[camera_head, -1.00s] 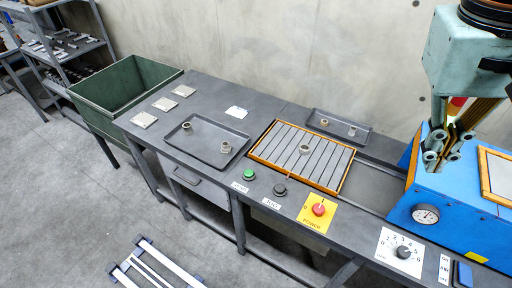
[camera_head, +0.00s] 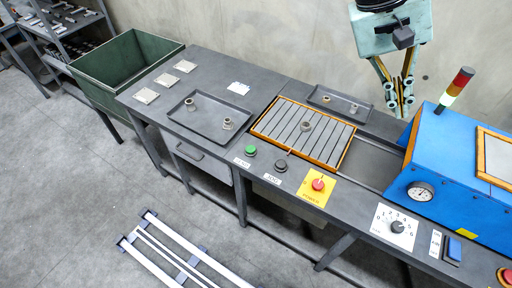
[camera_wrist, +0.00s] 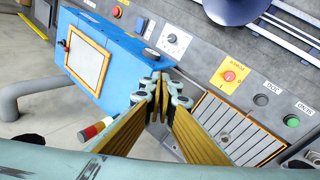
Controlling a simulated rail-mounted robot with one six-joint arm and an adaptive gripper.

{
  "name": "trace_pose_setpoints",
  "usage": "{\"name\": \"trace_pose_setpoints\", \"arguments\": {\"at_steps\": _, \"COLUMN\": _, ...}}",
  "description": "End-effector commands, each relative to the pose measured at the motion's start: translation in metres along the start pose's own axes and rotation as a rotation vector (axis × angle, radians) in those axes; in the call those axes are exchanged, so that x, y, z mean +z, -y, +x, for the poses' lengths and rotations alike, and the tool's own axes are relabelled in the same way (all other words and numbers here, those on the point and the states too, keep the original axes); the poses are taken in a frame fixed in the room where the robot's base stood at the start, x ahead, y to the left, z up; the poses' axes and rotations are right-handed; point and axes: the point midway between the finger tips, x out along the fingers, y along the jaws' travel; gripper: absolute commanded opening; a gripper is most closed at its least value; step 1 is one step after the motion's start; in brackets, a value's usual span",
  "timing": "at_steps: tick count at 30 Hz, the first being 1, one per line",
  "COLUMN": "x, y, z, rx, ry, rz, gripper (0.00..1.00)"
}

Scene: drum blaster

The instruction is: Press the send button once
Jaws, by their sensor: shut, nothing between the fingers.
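A green button (camera_head: 251,150) sits on the front edge of the grey bench, with a small white label in front, too small to read surely. A black button (camera_head: 281,165) with its own label is just right of it. In the wrist view the green button (camera_wrist: 292,121) is at the right and the black button (camera_wrist: 261,99) beside it. My gripper (camera_head: 400,107) is shut and empty, fingers pointing down, near the back of the bench left of the blue machine. It is well right of both buttons and apart from them. It also shows in the wrist view (camera_wrist: 160,82).
Right of the buttons are a red power knob (camera_head: 318,184) on a yellow plate and a numbered dial (camera_head: 397,227). A slatted plate (camera_head: 330,151) with a metal ring on it lies behind. The blue machine (camera_head: 455,165) carries a signal light (camera_head: 455,90). A tray (camera_head: 205,130) lies left.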

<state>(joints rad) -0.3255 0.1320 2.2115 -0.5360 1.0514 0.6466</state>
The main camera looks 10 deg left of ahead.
Motion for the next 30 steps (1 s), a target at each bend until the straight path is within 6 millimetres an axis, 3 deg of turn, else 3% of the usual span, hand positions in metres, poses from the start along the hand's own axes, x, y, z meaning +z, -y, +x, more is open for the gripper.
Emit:
{"name": "trace_pose_setpoints", "arguments": {"at_steps": 8, "x": -0.050, "y": 0.037, "z": 0.022, "rx": 0.127, "ry": -0.078, "rz": -0.182, "gripper": 0.00}}
{"name": "trace_pose_setpoints", "arguments": {"at_steps": 14, "x": -0.093, "y": 0.084, "z": 0.038, "rx": 0.233, "ry": -0.190, "rz": -0.423, "gripper": 0.00}}
{"name": "trace_pose_setpoints", "arguments": {"at_steps": 20, "x": -0.129, "y": 0.146, "z": 0.049, "rx": 0.328, "ry": -0.310, "rz": -0.694, "gripper": 0.00}}
{"name": "trace_pose_setpoints", "arguments": {"at_steps": 24, "x": -0.148, "y": 0.199, "z": 0.055, "rx": 0.390, "ry": -0.393, "rz": -0.893, "gripper": 0.00}}
{"name": "trace_pose_setpoints", "arguments": {"at_steps": 30, "x": -0.162, "y": 0.283, "z": 0.062, "rx": 0.472, "ry": -0.505, "rz": -1.177, "gripper": 0.00}}
